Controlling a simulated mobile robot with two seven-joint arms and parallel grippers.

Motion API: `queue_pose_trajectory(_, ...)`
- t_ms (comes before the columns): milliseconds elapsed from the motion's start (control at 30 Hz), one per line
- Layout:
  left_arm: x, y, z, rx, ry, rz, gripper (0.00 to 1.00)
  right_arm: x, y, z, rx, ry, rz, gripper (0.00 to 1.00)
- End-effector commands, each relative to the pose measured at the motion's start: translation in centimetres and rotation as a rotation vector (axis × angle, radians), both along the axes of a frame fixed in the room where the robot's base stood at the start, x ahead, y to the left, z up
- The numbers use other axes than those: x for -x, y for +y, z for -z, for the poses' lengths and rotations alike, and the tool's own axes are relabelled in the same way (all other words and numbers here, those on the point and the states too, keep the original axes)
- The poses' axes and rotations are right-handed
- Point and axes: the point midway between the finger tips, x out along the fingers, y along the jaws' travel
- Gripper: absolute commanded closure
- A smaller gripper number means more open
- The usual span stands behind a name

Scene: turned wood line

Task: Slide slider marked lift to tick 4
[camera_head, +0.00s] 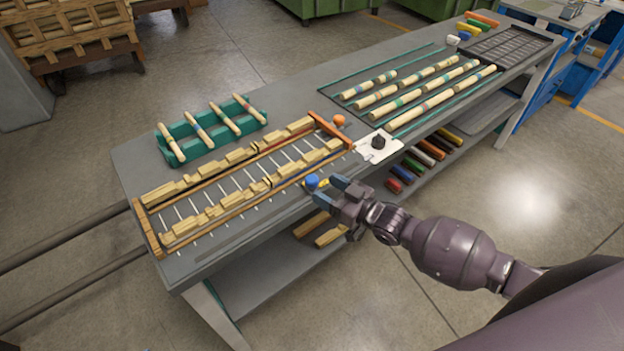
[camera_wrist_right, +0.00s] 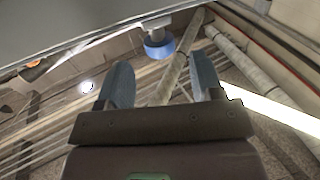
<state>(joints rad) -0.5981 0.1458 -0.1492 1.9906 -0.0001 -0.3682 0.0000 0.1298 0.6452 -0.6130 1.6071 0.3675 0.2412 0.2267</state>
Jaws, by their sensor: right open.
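A blue knob (camera_head: 312,181) stands at the front edge of the grey bench, by the right end of the slotted wooden rack. In the right wrist view the blue knob (camera_wrist_right: 160,48) sits on a pale metal stem, ahead of and between the fingertips. My right gripper (camera_head: 340,190) is open and empty, just right of the knob and apart from it. The same gripper (camera_wrist_right: 160,75) shows its two fingers spread in the wrist view. I cannot read a "lift" mark or tick numbers, so I cannot tell which control is the slider. My left gripper is out of view.
Turned spindles (camera_head: 400,95) lie to the right. Coloured pieces (camera_head: 425,155) sit on the lower shelf.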

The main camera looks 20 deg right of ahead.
Motion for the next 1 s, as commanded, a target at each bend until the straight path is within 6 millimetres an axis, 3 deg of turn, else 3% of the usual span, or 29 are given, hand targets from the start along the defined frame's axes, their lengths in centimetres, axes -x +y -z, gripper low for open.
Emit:
queue_pose_trajectory(300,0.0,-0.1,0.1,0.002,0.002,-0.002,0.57,-3.6,2.5,0.0,0.000,-0.001,0.000,0.40)
queue_pose_trajectory(767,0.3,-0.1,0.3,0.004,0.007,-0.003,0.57,-4.3,3.1,0.0,0.001,0.000,0.000,0.40)
queue_pose_trajectory(1000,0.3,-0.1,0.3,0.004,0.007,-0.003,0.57,-4.3,3.0,0.0,0.001,0.000,0.000,0.76)
